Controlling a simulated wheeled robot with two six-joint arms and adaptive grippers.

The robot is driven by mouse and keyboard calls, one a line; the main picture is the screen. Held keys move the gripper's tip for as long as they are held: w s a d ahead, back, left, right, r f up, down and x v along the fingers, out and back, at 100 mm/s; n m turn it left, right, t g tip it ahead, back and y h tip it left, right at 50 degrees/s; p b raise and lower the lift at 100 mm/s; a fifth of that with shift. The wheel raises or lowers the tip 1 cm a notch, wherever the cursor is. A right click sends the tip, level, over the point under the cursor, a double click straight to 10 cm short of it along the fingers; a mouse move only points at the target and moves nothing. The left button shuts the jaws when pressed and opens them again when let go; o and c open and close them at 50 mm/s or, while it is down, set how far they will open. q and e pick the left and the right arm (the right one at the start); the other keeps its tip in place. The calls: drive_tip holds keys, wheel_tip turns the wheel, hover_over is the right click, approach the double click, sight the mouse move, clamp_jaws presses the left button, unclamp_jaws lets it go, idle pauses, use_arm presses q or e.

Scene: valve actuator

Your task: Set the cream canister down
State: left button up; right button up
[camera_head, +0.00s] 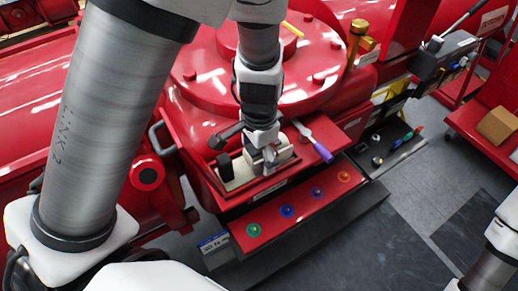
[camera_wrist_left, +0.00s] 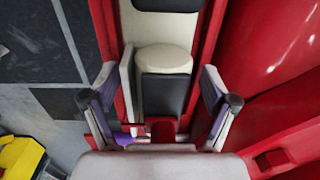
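In the left wrist view, a canister (camera_wrist_left: 164,60) with a rounded cream top and a dark grey front stands in a narrow red-walled recess. My left gripper (camera_wrist_left: 160,105) has its two fingers spread wide, one on each side of the canister. A gap shows between each finger and the canister. In the head view my left gripper (camera_head: 268,158) reaches down over a cream-coloured holder (camera_head: 238,178) on the red machine's front ledge. The gripper and arm hide much of the holder there, and I cannot pick out the canister clearly. My right gripper is out of view.
A purple-handled tool (camera_head: 320,150) lies just right of the gripper. Below, a red shelf (camera_head: 270,219) carries several coloured rings. A black tray (camera_head: 378,150) with small parts is farther right. A cardboard box (camera_head: 497,126) sits on a red cart. Grey floor is open at lower right.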

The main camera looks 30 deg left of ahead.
use_arm(q)
drive_tip(key=shift+w+a, duration=0.1)
drive_tip(key=shift+r, duration=0.25)
drive_tip(key=r, duration=1.1)
drive_tip(key=shift+s+d+r, duration=0.3)
drive_tip(key=shift+r, duration=0.1)
drive_tip(key=shift+w, duration=0.1)
drive_tip(key=shift+c, duration=0.4)
